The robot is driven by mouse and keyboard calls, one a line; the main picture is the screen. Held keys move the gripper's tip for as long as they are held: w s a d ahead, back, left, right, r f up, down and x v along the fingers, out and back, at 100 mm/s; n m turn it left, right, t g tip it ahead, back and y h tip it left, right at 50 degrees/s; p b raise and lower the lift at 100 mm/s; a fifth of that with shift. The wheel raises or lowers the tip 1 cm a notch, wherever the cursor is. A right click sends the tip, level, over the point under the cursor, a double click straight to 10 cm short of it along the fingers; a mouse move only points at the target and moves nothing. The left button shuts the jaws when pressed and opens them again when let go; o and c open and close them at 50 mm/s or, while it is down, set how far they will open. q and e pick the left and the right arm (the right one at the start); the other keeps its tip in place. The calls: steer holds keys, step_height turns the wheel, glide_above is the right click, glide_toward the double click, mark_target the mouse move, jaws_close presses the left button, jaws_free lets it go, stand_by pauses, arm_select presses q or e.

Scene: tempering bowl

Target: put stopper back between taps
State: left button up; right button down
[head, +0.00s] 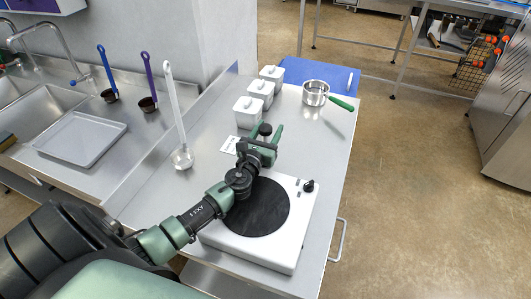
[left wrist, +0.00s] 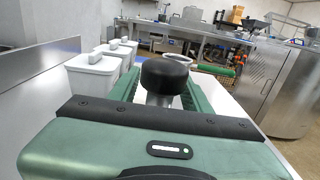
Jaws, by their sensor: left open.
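My left gripper (head: 262,138) is open above the back of the white hot plate. A piece with a round black top (head: 265,129) shows between its fingers, and may be the stopper. In the left wrist view, its black cap (left wrist: 164,73) and grey body stand upright between the two green fingers. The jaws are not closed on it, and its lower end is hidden. Two taps (head: 58,38) stand by the sinks at the far left. My right gripper is not in view.
The white hot plate (head: 285,252) with a black disc lies under my left arm. White lidded tubs (head: 249,112), a ladle (head: 181,158) and a green-handled pan (head: 315,93) stand around it. A grey tray (head: 80,138) and two dippers lie near the sinks. A low ledge (head: 165,152) divides the counters.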

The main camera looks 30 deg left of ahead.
arm_select(q)
jaws_close()
stand_by(1.4)
